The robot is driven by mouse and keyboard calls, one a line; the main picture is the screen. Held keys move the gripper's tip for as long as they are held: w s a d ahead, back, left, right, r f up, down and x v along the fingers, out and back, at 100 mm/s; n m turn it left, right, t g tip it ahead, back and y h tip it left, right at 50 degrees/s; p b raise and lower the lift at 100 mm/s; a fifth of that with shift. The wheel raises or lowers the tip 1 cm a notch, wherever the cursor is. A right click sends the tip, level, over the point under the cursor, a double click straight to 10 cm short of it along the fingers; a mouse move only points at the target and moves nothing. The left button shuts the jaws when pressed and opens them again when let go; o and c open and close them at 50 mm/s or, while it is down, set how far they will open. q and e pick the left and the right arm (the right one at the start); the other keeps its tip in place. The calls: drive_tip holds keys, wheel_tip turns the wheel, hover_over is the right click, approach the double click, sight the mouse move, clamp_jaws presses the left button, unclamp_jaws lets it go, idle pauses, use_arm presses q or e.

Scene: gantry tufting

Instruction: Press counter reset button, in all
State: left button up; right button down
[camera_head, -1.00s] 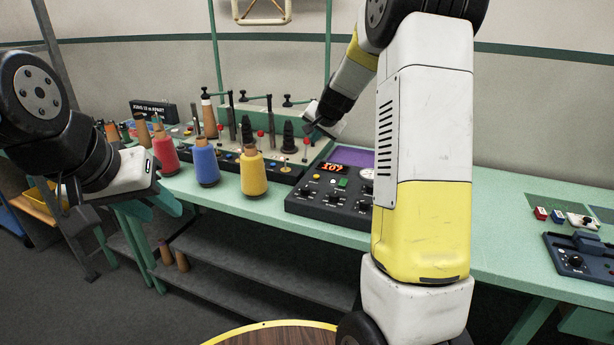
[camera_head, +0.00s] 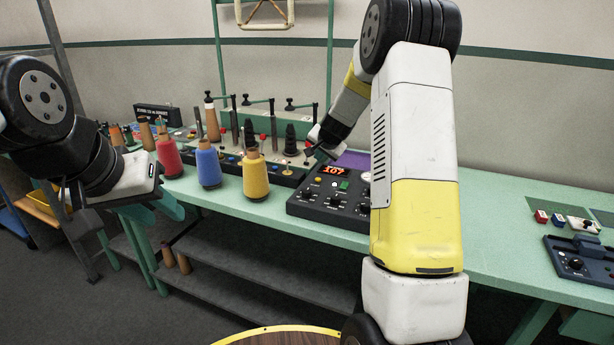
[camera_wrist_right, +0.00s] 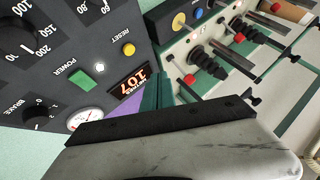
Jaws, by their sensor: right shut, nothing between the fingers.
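In the right wrist view the display (camera_wrist_right: 132,85) is beside a yellow button (camera_wrist_right: 128,48) labelled RESET. That button shows small in the head view (camera_head: 318,180). My right gripper (camera_head: 316,152) is shut and empty, behind the panel's far edge. Its green fingertips (camera_wrist_right: 155,95) appear close to the display in the wrist view, apart from the RESET button. My left gripper (camera_head: 165,207) hangs in front of the bench's left part; its jaw opening is unclear.
Red (camera_head: 169,157), blue (camera_head: 207,166) and yellow (camera_head: 255,177) yarn cones stand left of the panel. A rack with posts and knobs (camera_head: 285,172) stands behind them. A green POWER button (camera_wrist_right: 82,80) and dials share the panel. Another control box (camera_head: 577,262) sits at right.

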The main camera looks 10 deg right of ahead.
sight(319, 180)
drive_tip(key=shift+f, duration=2.7)
drive_tip(key=shift+f, duration=0.4)
drive_tip(key=shift+f, duration=0.45)
idle(0.4)
drive_tip(key=shift+r, duration=0.9)
drive_tip(key=shift+r, duration=2.5)
drive_tip(key=shift+r, duration=0.1)
